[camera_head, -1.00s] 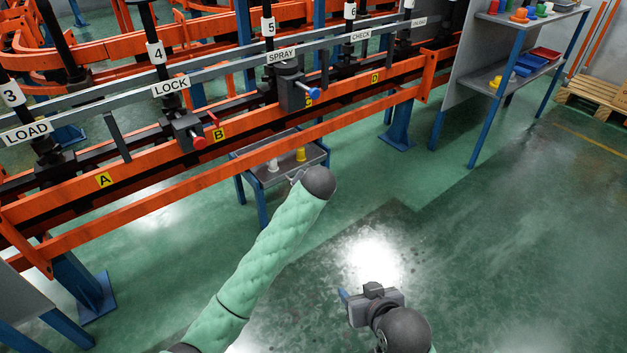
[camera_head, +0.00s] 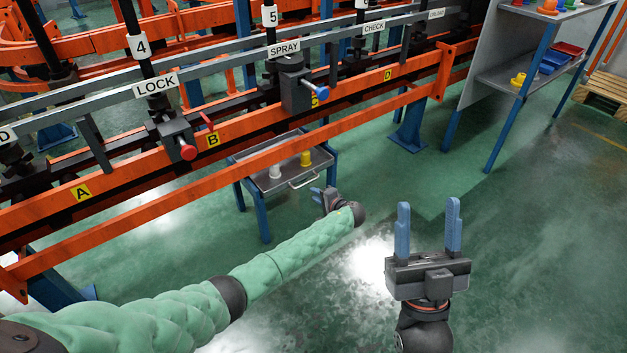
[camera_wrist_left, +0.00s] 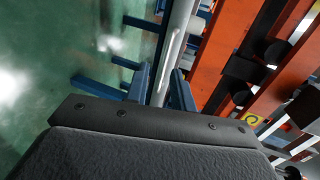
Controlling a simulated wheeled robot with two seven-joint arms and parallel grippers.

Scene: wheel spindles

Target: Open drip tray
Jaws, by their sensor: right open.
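The drip tray (camera_head: 262,183) is a grey shallow tray on a blue-legged stand below the SPRAY station. Its light metal handle (camera_head: 304,182) is on the near right side. My left gripper (camera_head: 322,192) is just in front of and right of the handle, its two small blue fingers apart. In the left wrist view, a pale bar, seemingly the handle (camera_wrist_left: 172,50), runs between the spread fingers (camera_wrist_left: 161,92); I cannot tell whether they touch it. My right gripper (camera_head: 428,212) is open and empty, fingers pointing up, over the floor.
A white item (camera_head: 274,171) and a yellow item (camera_head: 306,159) stand in the tray. An orange rail (camera_head: 210,205) crosses in front of the stations above the tray. A blue-legged shelf (camera_head: 500,82) stands at the right. The green floor between is clear.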

